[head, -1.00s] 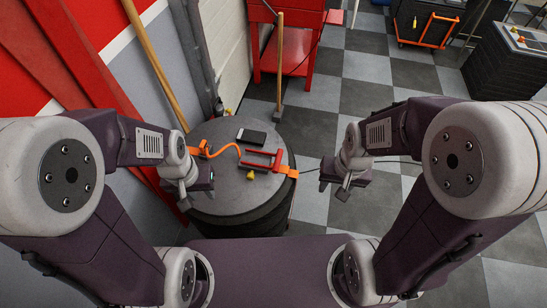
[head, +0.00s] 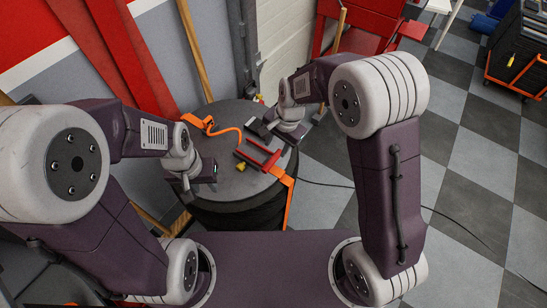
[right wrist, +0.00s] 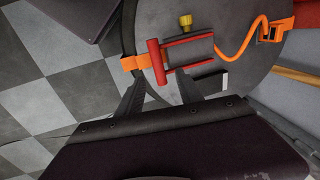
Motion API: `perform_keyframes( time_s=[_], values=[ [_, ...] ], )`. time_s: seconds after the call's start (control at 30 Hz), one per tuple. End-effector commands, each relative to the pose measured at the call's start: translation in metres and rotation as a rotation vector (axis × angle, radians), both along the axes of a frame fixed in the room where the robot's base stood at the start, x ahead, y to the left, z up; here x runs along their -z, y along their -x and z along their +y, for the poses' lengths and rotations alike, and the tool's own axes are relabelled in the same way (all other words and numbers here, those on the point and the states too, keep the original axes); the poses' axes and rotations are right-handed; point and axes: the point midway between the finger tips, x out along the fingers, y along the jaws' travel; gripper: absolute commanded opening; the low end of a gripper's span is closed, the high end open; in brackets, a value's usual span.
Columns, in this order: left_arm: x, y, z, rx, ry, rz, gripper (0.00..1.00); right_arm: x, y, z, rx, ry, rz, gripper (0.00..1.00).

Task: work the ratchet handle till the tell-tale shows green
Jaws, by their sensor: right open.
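The ratchet, a red frame with a red cross-bar handle (head: 263,154), lies on a round grey drum top (head: 225,118). In the right wrist view the handle bar (right wrist: 157,62) lies just beyond my fingers. An orange strap (head: 281,180) runs from it over the drum's edge. A small yellow piece (head: 241,167) sits beside the ratchet; I cannot tell whether it is the tell-tale, and I see no green. My right gripper (head: 272,133) is open and empty above the drum, behind the ratchet. My left gripper (head: 198,182) is over the drum's left edge; its jaws are unclear.
A flat dark box (right wrist: 210,82) with a pale edge lies near the ratchet, mostly hidden by my right gripper in the head view. A wooden pole (head: 194,50) leans at the wall behind. A red stand (head: 370,30) is behind right. Checkered floor (head: 465,155) is free at right.

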Motion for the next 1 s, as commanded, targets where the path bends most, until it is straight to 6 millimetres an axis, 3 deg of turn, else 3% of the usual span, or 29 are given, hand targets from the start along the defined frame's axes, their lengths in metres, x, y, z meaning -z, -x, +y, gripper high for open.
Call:
perform_keyframes(
  time_s=[0.2,0.4,0.77,0.93,1.0],
  values=[
    [0.010,0.000,0.000,0.000,0.000,0.000,0.36,0.045,-0.004,0.005,0.001,0.003,0.005,0.43],
    [0.016,0.000,0.000,0.000,0.000,0.000,0.36,0.077,-0.008,0.010,0.001,0.002,0.002,0.43],
    [0.016,0.000,0.000,0.000,0.000,0.000,0.36,0.085,-0.010,0.012,0.000,0.001,0.000,0.43],
    [0.016,0.000,0.000,0.000,0.000,0.000,0.36,0.085,-0.010,0.012,0.001,0.001,0.000,0.00],
    [0.016,0.000,0.000,0.000,0.000,0.000,0.36,0.085,-0.010,0.012,0.001,0.001,0.000,0.00]
  ],
)
